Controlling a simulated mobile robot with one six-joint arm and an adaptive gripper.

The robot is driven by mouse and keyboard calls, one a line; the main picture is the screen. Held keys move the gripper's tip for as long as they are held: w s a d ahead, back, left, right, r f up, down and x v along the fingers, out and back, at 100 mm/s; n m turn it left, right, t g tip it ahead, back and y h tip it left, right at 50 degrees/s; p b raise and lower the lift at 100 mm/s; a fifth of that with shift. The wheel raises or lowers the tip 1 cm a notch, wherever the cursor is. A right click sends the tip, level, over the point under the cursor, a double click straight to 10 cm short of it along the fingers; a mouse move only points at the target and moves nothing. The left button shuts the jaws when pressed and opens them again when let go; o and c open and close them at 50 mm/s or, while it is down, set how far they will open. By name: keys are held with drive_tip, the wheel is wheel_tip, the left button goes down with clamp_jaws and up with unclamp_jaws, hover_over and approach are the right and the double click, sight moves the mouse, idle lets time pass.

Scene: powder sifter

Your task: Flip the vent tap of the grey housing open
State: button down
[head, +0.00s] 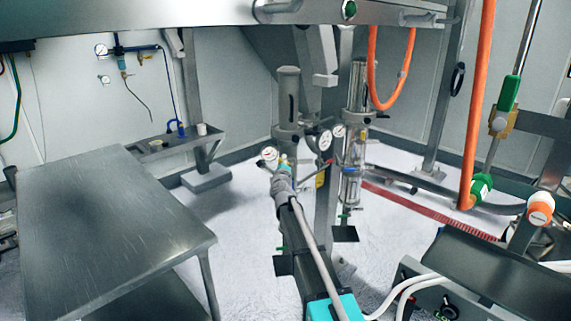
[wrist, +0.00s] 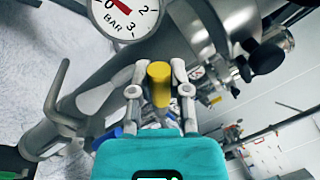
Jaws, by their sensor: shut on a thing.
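In the wrist view, my gripper (wrist: 160,80) is closed around a small yellow piece (wrist: 159,92), which looks like the tap's handle. The fingers sit on its left and right sides. The large grey metal housing (wrist: 190,45) lies just beyond, with a round pressure gauge (wrist: 124,12) marked BAR at the upper left. In the head view, my gripper (head: 284,170) reaches up to the grey housing (head: 288,95), beside a gauge (head: 269,154). The tap is too small there to make out, and its open or shut position cannot be told.
A second upright unit with a clear tube (head: 351,185) and another gauge (head: 325,140) stand close on the right. A steel table (head: 100,225) is at the left. Orange hoses (head: 478,100) hang at the right. In the wrist view, a bent grey handle (wrist: 58,95) juts at left.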

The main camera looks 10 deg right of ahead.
drive_tip(key=n, duration=0.1)
drive_tip(key=f+n+b, duration=0.1)
drive_tip(key=n+y, duration=0.1)
drive_tip(key=n, duration=0.1)
drive_tip(key=shift+a+f+t+b, duration=0.25)
drive_tip(key=shift+f+t+b, duration=0.05)
drive_tip(key=shift+b, duration=0.1)
drive_tip(key=shift+a+f+n+y+b, duration=0.15)
drive_tip(key=shift+f+n+b, duration=0.15)
drive_tip(key=shift+n, duration=0.6)
drive_tip(key=shift+d+f+n+y+b, duration=0.15)
drive_tip(key=shift+n+b, duration=0.15)
drive_tip(key=shift+n, duration=0.6)
drive_tip(key=shift+a, duration=0.1)
drive_tip(key=c, duration=0.6)
unclamp_jaws()
